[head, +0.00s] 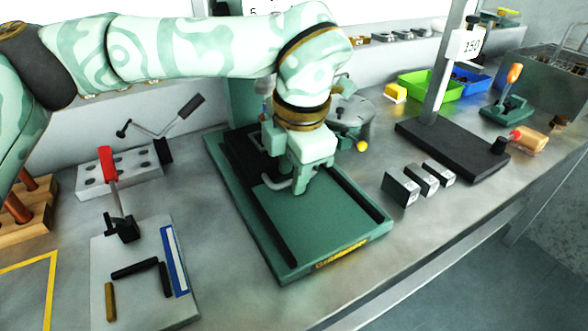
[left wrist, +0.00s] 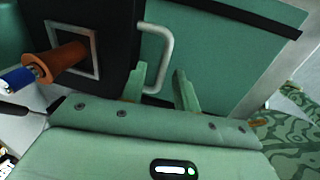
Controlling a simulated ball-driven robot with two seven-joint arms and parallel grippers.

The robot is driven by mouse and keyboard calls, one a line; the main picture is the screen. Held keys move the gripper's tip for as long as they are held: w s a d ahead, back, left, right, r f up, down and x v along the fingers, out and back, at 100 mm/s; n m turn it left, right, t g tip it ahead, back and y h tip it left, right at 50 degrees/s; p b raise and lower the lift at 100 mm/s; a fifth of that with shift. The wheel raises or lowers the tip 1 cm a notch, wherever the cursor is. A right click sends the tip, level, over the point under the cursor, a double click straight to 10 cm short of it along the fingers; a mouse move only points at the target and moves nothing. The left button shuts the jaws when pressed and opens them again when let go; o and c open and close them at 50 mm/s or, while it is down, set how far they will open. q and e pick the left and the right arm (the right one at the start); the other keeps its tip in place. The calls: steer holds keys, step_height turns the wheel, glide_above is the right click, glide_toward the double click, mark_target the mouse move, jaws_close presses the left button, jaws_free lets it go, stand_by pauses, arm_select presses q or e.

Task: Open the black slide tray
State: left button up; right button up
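The black slide tray (head: 240,158) sits at the back of a green base (head: 270,262) in the head view, partly hidden by my left arm. In the left wrist view it is a black block (left wrist: 112,22) with a pale bar handle (left wrist: 167,45) on its side. My left gripper (head: 300,186) is over the base at the handle. In the left wrist view its two fingers (left wrist: 163,88) are apart, with the handle's end between them and gaps visible. Whether either finger touches the handle I cannot tell. My right gripper is not in view.
An orange-brown peg (left wrist: 62,60) stands near a square frame on the tray. Left of the base is a red-handled clamp (head: 108,170) on a pale plate. Right are several dark blocks (head: 400,188) and a black stand (head: 450,148). The base's front surface is clear.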

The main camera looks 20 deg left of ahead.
arm_select(q)
steer(key=shift+s, duration=0.1)
steer(key=shift+c, duration=0.6)
jaws_close()
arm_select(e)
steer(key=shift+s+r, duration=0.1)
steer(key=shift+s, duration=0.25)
